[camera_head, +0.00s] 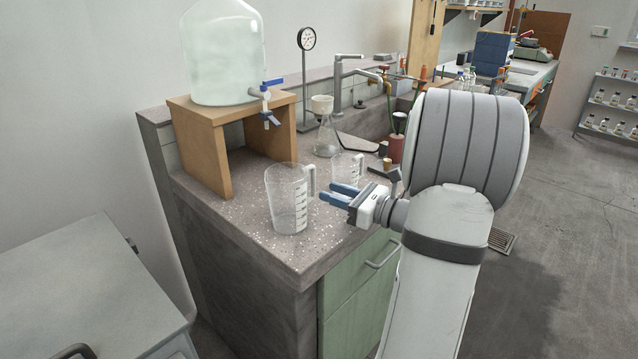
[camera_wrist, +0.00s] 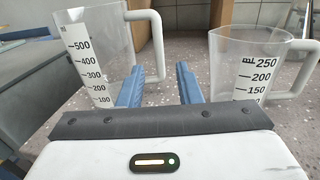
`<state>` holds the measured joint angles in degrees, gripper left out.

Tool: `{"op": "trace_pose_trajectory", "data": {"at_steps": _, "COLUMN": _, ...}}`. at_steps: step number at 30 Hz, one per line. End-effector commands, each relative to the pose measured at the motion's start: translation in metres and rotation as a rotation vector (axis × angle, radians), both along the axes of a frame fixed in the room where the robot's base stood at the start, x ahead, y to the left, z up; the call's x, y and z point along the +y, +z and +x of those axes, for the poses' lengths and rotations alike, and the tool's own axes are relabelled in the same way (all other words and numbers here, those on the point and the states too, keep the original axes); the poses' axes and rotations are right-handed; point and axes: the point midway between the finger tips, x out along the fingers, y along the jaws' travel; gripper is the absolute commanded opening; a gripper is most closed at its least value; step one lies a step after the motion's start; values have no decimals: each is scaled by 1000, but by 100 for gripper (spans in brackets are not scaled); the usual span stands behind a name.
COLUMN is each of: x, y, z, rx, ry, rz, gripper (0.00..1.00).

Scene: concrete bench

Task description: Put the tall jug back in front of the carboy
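The tall jug (camera_head: 288,212) is clear with a handle and stands upright near the front of the bench. In the wrist view the tall jug (camera_wrist: 100,50) is at the left, marked up to 500. Its handle (camera_wrist: 156,50) shows above the gap between my fingertips. My gripper (camera_head: 332,193) is open and empty, just right of the tall jug; its fingers (camera_wrist: 159,80) point toward the handle. I cannot tell whether they touch it. The carboy (camera_head: 225,55), large and clear with a blue-handled tap (camera_head: 268,95), sits on a wooden stand (camera_head: 205,145).
A smaller jug (camera_head: 346,172) stands behind my gripper; in the wrist view this smaller jug (camera_wrist: 245,70) is close to the right finger. A flask with funnel (camera_head: 325,130) stands farther back. The bench (camera_head: 245,235) is clear left of the tall jug, before the stand.

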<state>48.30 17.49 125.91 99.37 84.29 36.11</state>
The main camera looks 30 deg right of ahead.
Motion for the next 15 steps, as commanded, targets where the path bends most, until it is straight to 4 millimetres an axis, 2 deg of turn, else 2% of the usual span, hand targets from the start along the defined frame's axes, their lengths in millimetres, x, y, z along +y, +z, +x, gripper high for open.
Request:
{"op": "trace_pose_trajectory", "data": {"at_steps": 1, "x": -7, "y": 2, "z": -10, "rx": 1, "ry": -5, "rz": 1, "gripper": 32}}
{"op": "trace_pose_trajectory", "data": {"at_steps": 6, "x": -20, "y": 0, "z": -33, "rx": 1, "ry": -2, "rz": 1, "gripper": 32}}
{"op": "trace_pose_trajectory", "data": {"at_steps": 15, "x": -26, "y": -1, "z": -45, "rx": 0, "ry": 2, "rz": 1, "gripper": 32}}
